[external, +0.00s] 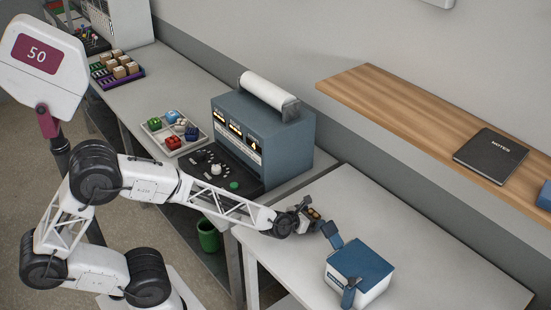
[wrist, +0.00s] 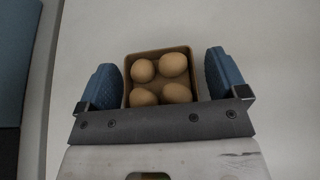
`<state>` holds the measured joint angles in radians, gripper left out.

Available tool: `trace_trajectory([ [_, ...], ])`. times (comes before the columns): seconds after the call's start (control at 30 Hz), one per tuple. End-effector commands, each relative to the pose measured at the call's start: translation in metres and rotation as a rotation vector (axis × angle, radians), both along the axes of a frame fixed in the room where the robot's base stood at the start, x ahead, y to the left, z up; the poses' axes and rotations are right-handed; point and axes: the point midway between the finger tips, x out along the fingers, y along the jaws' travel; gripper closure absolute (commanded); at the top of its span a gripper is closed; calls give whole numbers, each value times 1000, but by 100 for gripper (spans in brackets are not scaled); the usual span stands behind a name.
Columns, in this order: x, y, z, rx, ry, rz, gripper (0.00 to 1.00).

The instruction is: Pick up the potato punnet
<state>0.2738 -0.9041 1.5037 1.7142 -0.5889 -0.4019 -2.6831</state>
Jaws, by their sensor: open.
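The potato punnet (wrist: 128,66) is a small square brown tray holding several round tan potatoes (wrist: 173,65). In the wrist view it lies between the two blue fingers of my gripper (wrist: 162,68), which is open, with a finger on its left and right. A small gap shows at the right finger; the left finger is very close to the punnet's side, and I cannot tell if it touches. The punnet's near edge is hidden by the gripper's dark bar. In the external view, my gripper (external: 318,220) is low over the white table, and the potatoes (external: 313,213) show partly.
A blue-and-white box (external: 362,270) stands on the white table (external: 440,268) in front of my gripper. A grey-blue machine (external: 264,145) stands behind on the adjoining bench. A wooden shelf (external: 420,115) with a black notebook (external: 494,156) runs along the wall. The table's right part is clear.

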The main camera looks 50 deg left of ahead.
Motion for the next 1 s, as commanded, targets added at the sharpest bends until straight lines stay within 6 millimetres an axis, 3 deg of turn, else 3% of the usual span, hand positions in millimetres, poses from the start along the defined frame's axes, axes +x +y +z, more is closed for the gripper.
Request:
trace_trajectory([
  [0.43, 0, 0, 0, 0, 0, 0, 8],
  [0.8, 0, 0, 0, 0, 0, 0, 65],
  [1.0, 0, 0, 1, 0, -1, 0, 65],
])
